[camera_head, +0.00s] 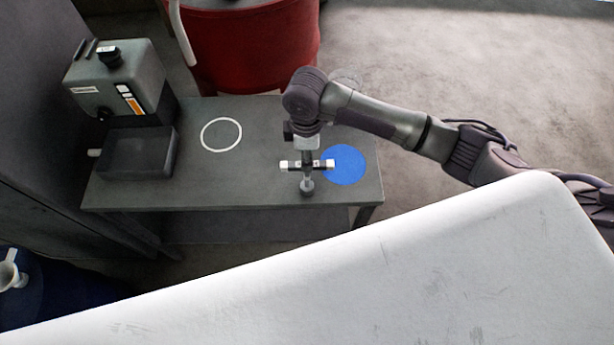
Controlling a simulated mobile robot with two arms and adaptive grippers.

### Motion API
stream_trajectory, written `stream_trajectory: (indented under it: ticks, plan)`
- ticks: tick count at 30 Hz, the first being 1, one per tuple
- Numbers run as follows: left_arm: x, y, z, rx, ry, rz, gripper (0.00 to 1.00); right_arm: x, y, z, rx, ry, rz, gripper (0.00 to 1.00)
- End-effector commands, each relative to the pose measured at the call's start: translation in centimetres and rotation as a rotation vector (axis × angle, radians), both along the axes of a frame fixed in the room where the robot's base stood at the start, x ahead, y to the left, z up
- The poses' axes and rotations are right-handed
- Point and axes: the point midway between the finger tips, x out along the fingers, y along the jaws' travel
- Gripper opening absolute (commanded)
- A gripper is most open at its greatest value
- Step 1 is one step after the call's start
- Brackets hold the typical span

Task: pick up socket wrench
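My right arm comes in from the right, and its gripper (308,164) points down over the right part of a dark table. At the gripper, a short dark crosspiece with white ends lies across a thin grey shaft. The shaft ends in a round dark knob (307,186). This knobbed shaft may be the socket wrench, but gripper and tool are too small and overlapping to separate. I cannot tell whether the fingers are open or closed on it. My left gripper is not in view.
The dark table (240,180) carries a white ring mark (221,134) and a blue disc (345,165) beside the gripper. A grey machine with a tray (135,155) stands at its left end. A red drum (250,45) stands behind. The table's middle is clear.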

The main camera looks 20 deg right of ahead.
Motion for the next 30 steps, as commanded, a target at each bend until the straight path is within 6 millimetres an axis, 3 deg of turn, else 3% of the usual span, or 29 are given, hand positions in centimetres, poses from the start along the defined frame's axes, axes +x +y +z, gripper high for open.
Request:
stream_trajectory:
  ticks: [3,11,18,27,30]
  plan:
    - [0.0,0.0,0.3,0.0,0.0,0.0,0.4,0.0,0.0,-1.7,-0.001,0.001,0.0,0.45]
    - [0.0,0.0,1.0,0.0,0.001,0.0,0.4,-0.2,0.0,-3.6,-0.001,0.002,-0.001,0.45]
    - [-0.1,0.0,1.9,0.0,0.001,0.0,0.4,-0.4,0.0,-7.1,0.0,0.0,-0.001,0.45]
    - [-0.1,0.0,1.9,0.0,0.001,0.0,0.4,-0.4,0.0,-7.9,0.0,-0.002,0.001,0.45]
    - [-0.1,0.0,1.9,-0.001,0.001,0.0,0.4,-0.4,0.0,-7.9,0.0,-0.002,0.001,0.31]
